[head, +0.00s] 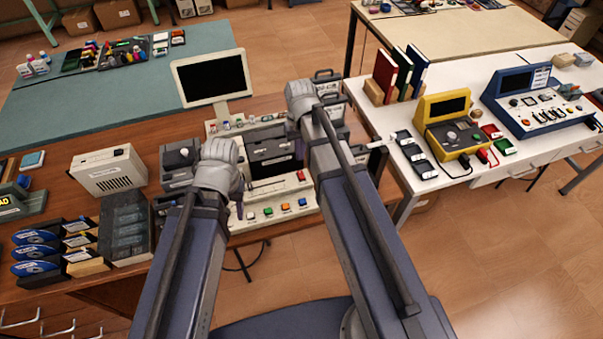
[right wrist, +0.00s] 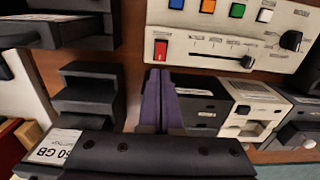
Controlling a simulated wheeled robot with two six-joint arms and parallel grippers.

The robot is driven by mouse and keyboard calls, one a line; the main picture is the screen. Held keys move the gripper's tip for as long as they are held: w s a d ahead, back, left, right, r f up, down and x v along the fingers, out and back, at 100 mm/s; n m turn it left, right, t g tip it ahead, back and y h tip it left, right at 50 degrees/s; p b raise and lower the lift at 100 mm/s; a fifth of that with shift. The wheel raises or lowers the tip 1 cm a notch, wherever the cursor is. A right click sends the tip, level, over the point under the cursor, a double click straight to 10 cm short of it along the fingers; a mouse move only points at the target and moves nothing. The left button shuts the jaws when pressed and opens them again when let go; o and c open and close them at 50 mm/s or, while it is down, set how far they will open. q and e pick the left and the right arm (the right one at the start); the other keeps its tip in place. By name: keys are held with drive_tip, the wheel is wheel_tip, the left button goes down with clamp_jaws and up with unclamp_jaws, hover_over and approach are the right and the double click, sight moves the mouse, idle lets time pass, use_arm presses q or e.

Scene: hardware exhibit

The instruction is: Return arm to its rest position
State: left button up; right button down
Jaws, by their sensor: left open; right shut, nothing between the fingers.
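My left arm comes in from the lower left in the head view, and its gripper (head: 239,198) is largely hidden behind the grey wrist, over the left part of the control console. It is open; nothing is seen held in it. My right arm reaches up the middle, with its gripper (head: 298,148) pointing down near the console's right side. In the right wrist view the right gripper's purple fingers (right wrist: 161,82) are together and empty, close to the console's red rocker switch (right wrist: 161,50). Contact with the console cannot be told.
The console (head: 276,224) has coloured buttons, a slider and dark modules. A monitor (head: 212,78) stands behind it. A beige box (head: 109,170) and dark disk racks stand left. A white table (head: 460,190) at right bears yellow and blue instruments. Floor shows between the tables.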

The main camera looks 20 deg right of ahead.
drive_tip(key=s+a+n+h, duration=0.1)
drive_tip(key=s+a+n, duration=0.2)
drive_tip(key=s+a, duration=0.7)
drive_tip(key=s, duration=0.4)
drive_tip(key=shift+s+a, duration=0.15)
drive_tip(key=shift+a, duration=0.1)
wheel_tip(320, 180, up, 7)
drive_tip(key=m+y+p, duration=0.1)
drive_tip(key=m+p, duration=0.2)
drive_tip(key=p, duration=0.4)
hover_over(300, 172)
drive_tip(key=shift+f, duration=0.1)
wheel_tip(300, 172, down, 14)
drive_tip(key=b, duration=1.4)
